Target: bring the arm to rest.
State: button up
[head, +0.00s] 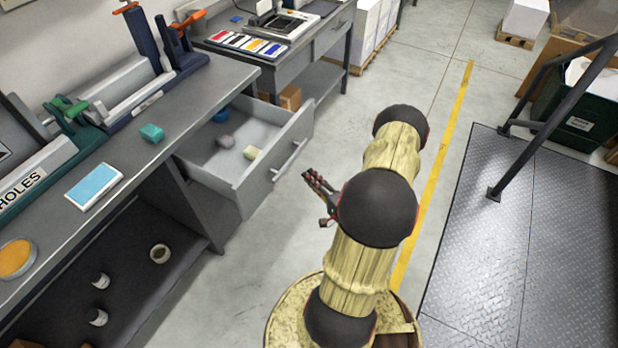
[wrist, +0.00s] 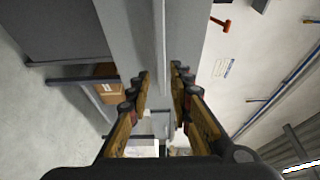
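My arm rises in the middle of the head view, with wrapped pale-yellow links and dark joints. My gripper (head: 322,192) shows to the left of the arm, partly hidden behind a dark joint. It is above the floor, to the right of the open drawer's front, and touches nothing that I can see. In the wrist view the two fingers of my gripper (wrist: 160,85) stand apart with an empty gap between them. Past the gap I see grey bench surfaces.
An open grey drawer (head: 215,172) juts from the workbench (head: 160,165) and holds several small items. A second bench (head: 300,62) stands behind. A ramp plate (head: 520,240) with a dark rail (head: 560,110) is at right. The floor by the yellow line (head: 436,170) is clear.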

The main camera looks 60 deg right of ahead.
dwell(0.5)
jog(key=s+f+n+g+y, duration=0.1)
jog(key=s+f+n+g, duration=0.2)
jog(key=s+f+g, duration=0.35)
jog(key=s+f+n+g+y, duration=0.1)
jog(key=s+f+n+g, duration=0.25)
jog(key=f, duration=0.65)
notch_tip(320, 180, up, 14)
jog(key=s+a+n+g+y, duration=0.2)
jog(key=s+a+n+g, duration=0.15)
jog(key=g, duration=0.35)
jog(key=w+a+r+n+t, duration=0.1)
jog(key=a+r+n, duration=0.3)
jog(key=a+r, duration=0.7)
jog(key=w+a+r+n+t+y, duration=0.1)
jog(key=w+a+r+n+t, duration=0.1)
jog(key=a+r, duration=1)
jog(key=w+a+r+n+t, duration=0.2)
jog(key=w+a+r+n, duration=0.3)
jog(key=a+r, duration=0.7)
notch_tip(320, 180, up, 3)
jog(key=shift+w+a+f+n+y, duration=0.15)
jog(key=shift+w+a+n+y, duration=0.1)
jog(key=shift+n+y, duration=0.05)
